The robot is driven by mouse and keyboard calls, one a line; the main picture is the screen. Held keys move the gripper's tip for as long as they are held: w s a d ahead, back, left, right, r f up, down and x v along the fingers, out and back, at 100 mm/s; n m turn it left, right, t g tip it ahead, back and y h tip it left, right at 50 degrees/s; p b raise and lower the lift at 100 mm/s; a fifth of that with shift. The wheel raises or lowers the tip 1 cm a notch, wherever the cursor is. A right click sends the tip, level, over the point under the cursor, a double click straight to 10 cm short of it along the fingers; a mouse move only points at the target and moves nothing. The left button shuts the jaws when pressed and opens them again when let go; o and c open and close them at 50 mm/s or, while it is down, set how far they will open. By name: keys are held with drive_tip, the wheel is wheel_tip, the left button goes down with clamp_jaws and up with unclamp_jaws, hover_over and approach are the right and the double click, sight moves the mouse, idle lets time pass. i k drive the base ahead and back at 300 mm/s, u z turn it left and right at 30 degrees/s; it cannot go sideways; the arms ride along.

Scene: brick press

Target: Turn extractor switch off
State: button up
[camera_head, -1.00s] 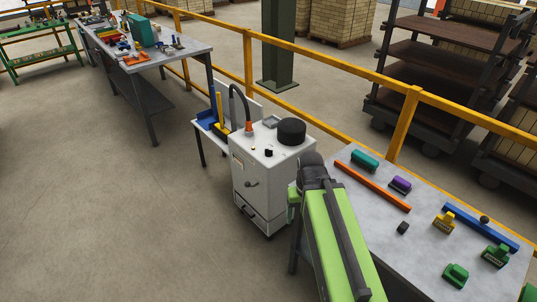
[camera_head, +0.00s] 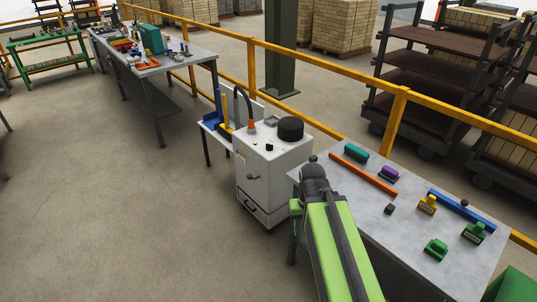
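The extractor seems to be the white boxy cabinet (camera_head: 262,178) in the middle of the view, with a black round cap (camera_head: 290,129) and a dark hose (camera_head: 243,106) with an orange collar on top. A small black knob (camera_head: 269,147) sits on its top near the front edge, and a dark handle shows on its front face. I cannot tell which part is the switch or how it is set. My green arm (camera_head: 335,245) reaches up from the bottom, right of the cabinet. My gripper is not visible; the dark arm joint is the farthest part I see.
A grey table (camera_head: 405,215) on the right holds stamps, blocks and an orange bar (camera_head: 362,173). A yellow rail (camera_head: 330,75) runs behind. A long workbench (camera_head: 190,58) stands at the back left. The floor (camera_head: 120,220) left of the cabinet is clear.

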sight(270, 147)
drive_tip(key=u, duration=0.5)
drive_tip(key=i, duration=0.6)
drive_tip(key=u, duration=0.8)
drive_tip(key=i, duration=2.4)
drive_tip(key=z, duration=0.25)
